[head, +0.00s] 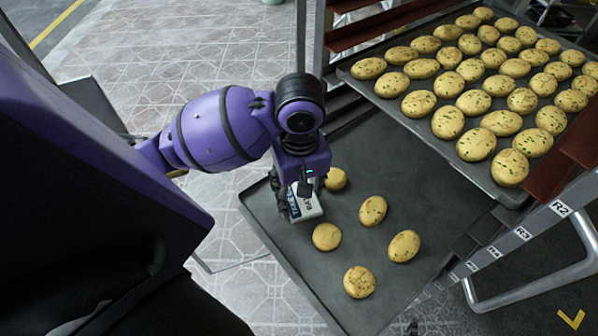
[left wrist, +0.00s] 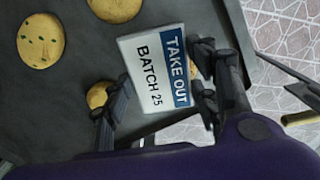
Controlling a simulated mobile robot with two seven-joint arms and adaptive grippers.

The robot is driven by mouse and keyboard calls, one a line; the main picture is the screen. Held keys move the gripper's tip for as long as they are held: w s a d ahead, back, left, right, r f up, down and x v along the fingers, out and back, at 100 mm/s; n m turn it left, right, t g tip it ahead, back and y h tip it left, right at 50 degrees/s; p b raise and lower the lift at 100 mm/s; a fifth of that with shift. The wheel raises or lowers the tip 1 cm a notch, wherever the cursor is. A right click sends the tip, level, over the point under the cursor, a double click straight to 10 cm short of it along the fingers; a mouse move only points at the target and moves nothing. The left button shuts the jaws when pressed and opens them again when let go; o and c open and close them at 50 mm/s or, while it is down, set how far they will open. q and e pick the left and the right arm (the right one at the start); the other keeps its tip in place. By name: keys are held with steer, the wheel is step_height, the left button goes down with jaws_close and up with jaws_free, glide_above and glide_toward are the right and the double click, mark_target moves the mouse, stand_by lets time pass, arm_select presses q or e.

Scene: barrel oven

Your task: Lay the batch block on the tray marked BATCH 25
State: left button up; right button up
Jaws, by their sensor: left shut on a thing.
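The batch block (head: 307,206) is a white and blue block. In the left wrist view its face (left wrist: 153,75) reads TAKE OUT and BATCH 25. My left gripper (head: 301,190) is shut on it, with a finger on each side, over the left part of the lower tray (head: 290,249). I cannot tell whether the block touches the tray. The lower tray is dark and holds several round, herb-flecked breads (head: 326,236); no marking on the tray itself is legible. My right gripper is not in view.
An upper tray (head: 455,169) full of breads sits in the rack at the upper right, overhanging the lower tray's far side. The rack's rail carries labels such as R2 (head: 559,208). Bare tray surface lies between the breads. Tiled floor (head: 210,50) lies left of the tray.

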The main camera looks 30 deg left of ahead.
arm_select(q)
steer(key=shift+s+d, duration=0.2)
steer(key=shift+s, duration=0.05)
steer(key=shift+r, duration=0.1)
steer(key=shift+f, duration=0.25)
steer(key=o, duration=1.1)
steer(key=shift+o, duration=0.2)
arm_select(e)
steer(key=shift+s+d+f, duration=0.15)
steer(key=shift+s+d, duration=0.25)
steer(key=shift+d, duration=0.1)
arm_select(q)
steer(key=shift+r, duration=0.1)
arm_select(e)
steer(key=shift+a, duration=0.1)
